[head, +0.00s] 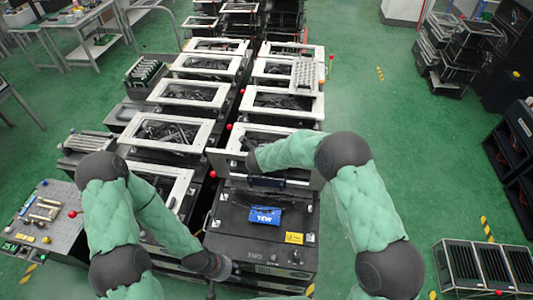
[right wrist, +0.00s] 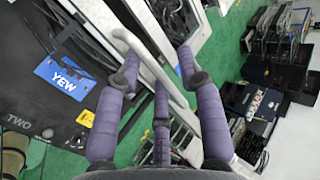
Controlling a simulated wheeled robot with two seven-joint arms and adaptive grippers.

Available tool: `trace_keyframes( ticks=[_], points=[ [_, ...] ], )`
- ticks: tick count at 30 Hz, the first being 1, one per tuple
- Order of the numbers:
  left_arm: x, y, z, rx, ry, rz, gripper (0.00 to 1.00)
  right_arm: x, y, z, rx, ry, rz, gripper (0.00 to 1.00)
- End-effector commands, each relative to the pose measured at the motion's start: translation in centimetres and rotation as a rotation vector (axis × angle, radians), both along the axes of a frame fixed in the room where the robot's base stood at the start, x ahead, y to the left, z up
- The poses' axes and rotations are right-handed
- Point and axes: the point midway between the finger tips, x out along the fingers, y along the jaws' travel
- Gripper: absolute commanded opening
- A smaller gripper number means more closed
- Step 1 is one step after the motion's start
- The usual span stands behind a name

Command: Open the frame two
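The black fixture marked TWO (head: 245,242) stands at the front centre with a blue YEW tag (head: 265,215) and a yellow label on its top. Its pale frame (head: 216,165) stands tilted up at the far side, partly hidden by my right arm. In the right wrist view, a light bar (right wrist: 146,58) runs diagonally between the spread purple fingers of my right gripper (right wrist: 158,54). That gripper is open, and contact with the bar cannot be told. My left gripper (head: 222,268) is low at the fixture's near left corner; its finger opening is unclear.
More framed fixtures stand in two rows behind and to the left. A grey board with small parts (head: 45,218) is at the left. A black slotted rack (head: 488,265) stands at the lower right. Green floor is clear between the fixtures and the right-hand racks.

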Motion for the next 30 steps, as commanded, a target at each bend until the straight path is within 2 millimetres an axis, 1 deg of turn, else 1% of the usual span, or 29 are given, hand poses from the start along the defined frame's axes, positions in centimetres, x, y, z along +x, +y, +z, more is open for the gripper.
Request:
trace_keyframes(
  ticks=[5,15,18,24,30],
  points=[
    [0.0,0.0,0.0,0.000,0.000,0.000,0.40,-1.3,0.4,1.4,-0.001,-0.002,0.002,0.39],
    [0.0,0.0,0.0,0.000,0.000,0.000,0.40,-5.9,1.5,6.1,0.001,-0.004,0.001,0.39],
    [0.0,0.0,0.0,0.000,0.000,0.000,0.40,-6.9,1.7,7.1,0.001,-0.004,0.001,0.39],
    [0.0,0.0,0.0,0.000,0.000,0.000,0.40,-8.1,1.9,8.2,-0.001,-0.003,0.000,0.39],
    [0.0,0.0,0.0,0.000,0.000,0.000,0.40,-8.2,2.0,8.3,0.000,-0.002,0.000,0.39]
  ],
)
